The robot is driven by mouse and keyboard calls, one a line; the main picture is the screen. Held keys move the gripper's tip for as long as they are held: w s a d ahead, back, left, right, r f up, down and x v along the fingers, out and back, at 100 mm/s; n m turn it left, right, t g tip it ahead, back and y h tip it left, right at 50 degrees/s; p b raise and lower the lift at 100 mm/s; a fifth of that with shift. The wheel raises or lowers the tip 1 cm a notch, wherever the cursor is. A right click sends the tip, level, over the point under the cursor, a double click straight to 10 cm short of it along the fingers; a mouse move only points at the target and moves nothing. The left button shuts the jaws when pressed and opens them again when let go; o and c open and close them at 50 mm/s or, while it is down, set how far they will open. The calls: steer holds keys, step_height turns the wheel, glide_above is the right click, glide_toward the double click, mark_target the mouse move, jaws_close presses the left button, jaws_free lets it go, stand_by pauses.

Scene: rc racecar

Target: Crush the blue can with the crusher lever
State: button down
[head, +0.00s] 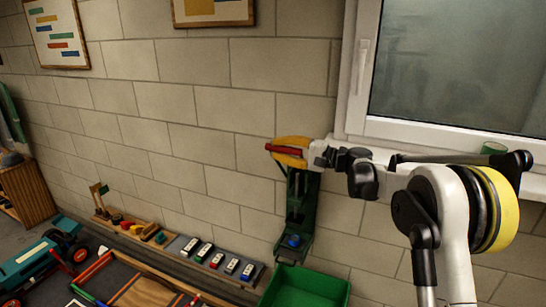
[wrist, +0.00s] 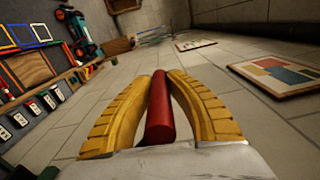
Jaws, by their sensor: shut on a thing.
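The green can crusher (head: 311,196) is mounted upright on the block wall. The blue can (head: 293,240) sits low in the crusher, near its base, and only a small part of it shows. The crusher's red lever handle (head: 283,149) is at the top, and it also shows in the wrist view (wrist: 160,110). My gripper (head: 288,151) has its yellow fingers around the handle. In the wrist view my gripper (wrist: 164,78) is shut on the red handle, which lies lengthwise between the fingers.
A green bin (head: 305,288) stands below the crusher. A shelf with small toy cars (head: 217,259) runs along the wall to its left. A window (head: 455,70) with a sill is at the right, behind my arm. A teal toy vehicle (head: 38,262) is at lower left.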

steer(key=shift+w+r, duration=0.25)
steer(key=shift+r, duration=0.4)
steer(key=shift+w+d+f, duration=0.15)
steer(key=shift+w+f, duration=0.05)
steer(key=shift+w, duration=0.1)
steer(key=c, duration=1.3)
jaws_free()
steer(key=shift+f, duration=0.1)
steer(key=shift+o, duration=0.2)
steer(key=v, duration=1.2)
